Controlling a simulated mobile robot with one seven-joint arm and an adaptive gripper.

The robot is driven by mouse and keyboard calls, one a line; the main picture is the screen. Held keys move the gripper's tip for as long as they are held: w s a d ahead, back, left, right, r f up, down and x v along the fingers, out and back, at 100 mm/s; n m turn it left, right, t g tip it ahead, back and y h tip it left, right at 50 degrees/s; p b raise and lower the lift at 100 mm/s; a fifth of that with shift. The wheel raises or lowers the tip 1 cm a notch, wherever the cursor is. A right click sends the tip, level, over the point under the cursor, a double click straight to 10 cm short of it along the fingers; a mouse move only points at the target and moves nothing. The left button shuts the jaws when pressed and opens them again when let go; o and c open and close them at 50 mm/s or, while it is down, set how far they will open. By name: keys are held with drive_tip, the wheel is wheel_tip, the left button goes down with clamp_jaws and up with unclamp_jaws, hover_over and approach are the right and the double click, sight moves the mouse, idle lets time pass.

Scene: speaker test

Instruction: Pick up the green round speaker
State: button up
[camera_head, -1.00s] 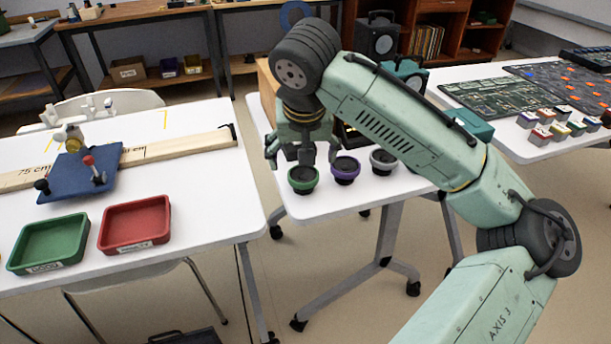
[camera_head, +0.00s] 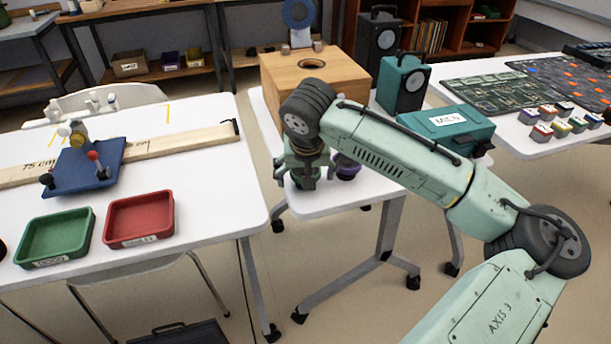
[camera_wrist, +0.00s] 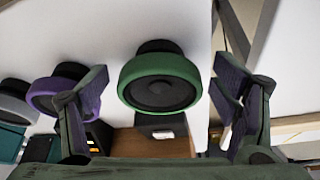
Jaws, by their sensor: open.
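The green round speaker (camera_wrist: 160,84) has a green rim and a dark cone. In the wrist view it lies between the two open fingers of my gripper (camera_wrist: 160,105), with space showing on both sides. In the head view my gripper (camera_head: 303,180) is low over the front left of the middle table, and it hides most of the green speaker. The purple round speaker (camera_wrist: 60,96) stands beside the green one in the wrist view. It is partly covered by my gripper in the head view (camera_head: 346,168). A grey speaker (camera_wrist: 18,100) shows at the wrist view's left edge.
A wooden box (camera_head: 312,72) with a round hole stands behind my gripper. A teal case (camera_head: 445,128) and a teal speaker box (camera_head: 403,83) stand to the right. Green (camera_head: 55,238) and red (camera_head: 139,220) trays are on the left table, across a gap.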

drive_tip(key=c, duration=1.6)
drive_tip(key=shift+o, duration=0.2)
drive_tip(key=shift+r, duration=0.1)
